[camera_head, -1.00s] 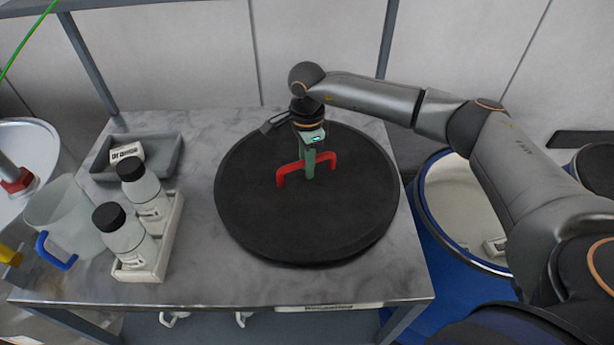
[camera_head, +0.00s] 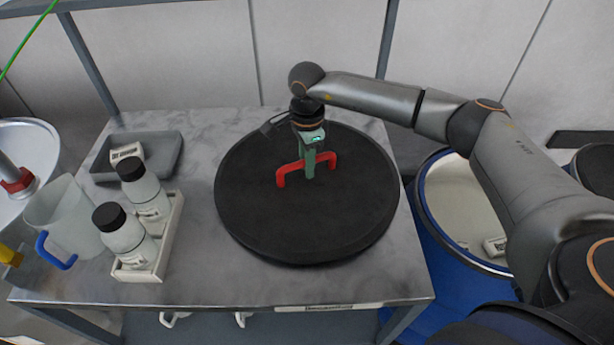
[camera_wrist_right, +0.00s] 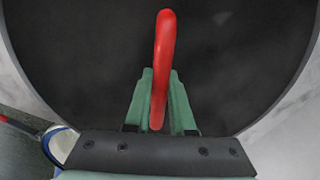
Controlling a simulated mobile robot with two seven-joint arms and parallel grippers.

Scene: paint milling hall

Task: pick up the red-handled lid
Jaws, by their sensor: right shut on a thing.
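The lid (camera_head: 290,225) is a large round black disc with a red bridge handle (camera_head: 287,174) at its middle. It lies on the marble-patterned table and fills much of the right wrist view (camera_wrist_right: 240,60). My right gripper (camera_head: 309,168) comes down from above and is shut on the red handle. In the right wrist view the green fingers (camera_wrist_right: 160,105) sit on both sides of the red bar (camera_wrist_right: 165,45). I cannot tell any gap between the lid and the table. My left gripper is not in view.
A rack (camera_head: 168,250) with two black-capped bottles stands left on the table (camera_head: 230,290), near a grey tray (camera_head: 170,165) and a clear jug (camera_head: 62,215) with a blue handle. A blue-rimmed drum (camera_head: 425,205) stands right of the table. A post rises behind the table's right side.

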